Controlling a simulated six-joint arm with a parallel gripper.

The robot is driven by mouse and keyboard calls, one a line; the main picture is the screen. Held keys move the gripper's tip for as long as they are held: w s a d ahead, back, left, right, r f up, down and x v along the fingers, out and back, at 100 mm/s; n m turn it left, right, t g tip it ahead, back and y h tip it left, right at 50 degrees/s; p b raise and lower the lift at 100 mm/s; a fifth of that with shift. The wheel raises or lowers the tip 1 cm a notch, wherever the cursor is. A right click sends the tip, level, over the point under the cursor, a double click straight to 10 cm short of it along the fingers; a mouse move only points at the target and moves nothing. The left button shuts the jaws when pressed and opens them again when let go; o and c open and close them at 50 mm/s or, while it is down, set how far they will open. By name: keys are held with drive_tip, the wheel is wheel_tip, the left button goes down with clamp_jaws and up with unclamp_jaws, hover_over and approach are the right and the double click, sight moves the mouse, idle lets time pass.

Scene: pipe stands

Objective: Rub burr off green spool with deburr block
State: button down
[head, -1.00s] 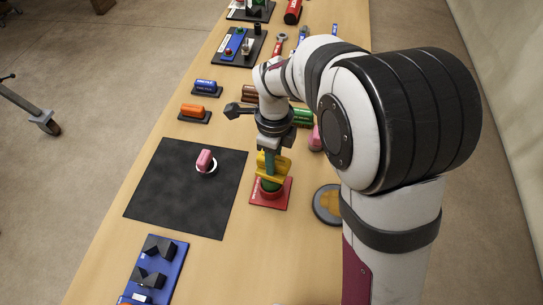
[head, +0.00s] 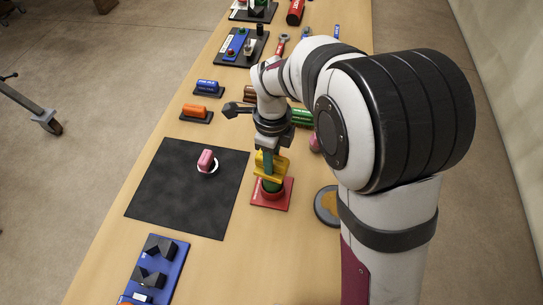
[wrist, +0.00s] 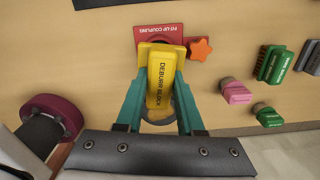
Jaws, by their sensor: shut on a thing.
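My gripper (head: 267,160) has teal-green fingers and is shut on the yellow deburr block (head: 272,168). The block also shows between the fingers in the wrist view (wrist: 160,75), with its black label facing the camera. The block is right over the red fit-up coupling stand (head: 272,201). A green part that looks like the green spool (head: 270,186) shows just under the block, inside the stand's red ring. The block hides most of it, and I cannot tell whether they touch. No burr can be made out. The stand's label (wrist: 159,30) shows in the wrist view.
A black mat (head: 165,200) with a pink piece (head: 206,158) in a white ring lies left. A blue fixture (head: 170,265) is at the front left. A round dark-rimmed dish (head: 324,207) is to the right. Orange (head: 195,109) and blue (head: 208,86) blocks stand farther back.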

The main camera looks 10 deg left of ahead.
drive_tip(key=shift+s+d+f, duration=0.15)
drive_tip(key=shift+d, duration=0.45)
drive_tip(key=shift+a, duration=0.8)
drive_tip(key=shift+d, duration=0.7)
drive_tip(key=shift+w+a+r, duration=0.1)
drive_tip(key=shift+a, duration=0.35)
drive_tip(key=shift+w+a+r, duration=0.1)
drive_tip(key=shift+a, duration=0.3)
drive_tip(key=shift+s+d+f, duration=0.1)
drive_tip(key=shift+s+d, duration=0.05)
drive_tip(key=shift+d, duration=0.75)
drive_tip(key=shift+a+f, duration=0.1)
drive_tip(key=shift+a, duration=0.85)
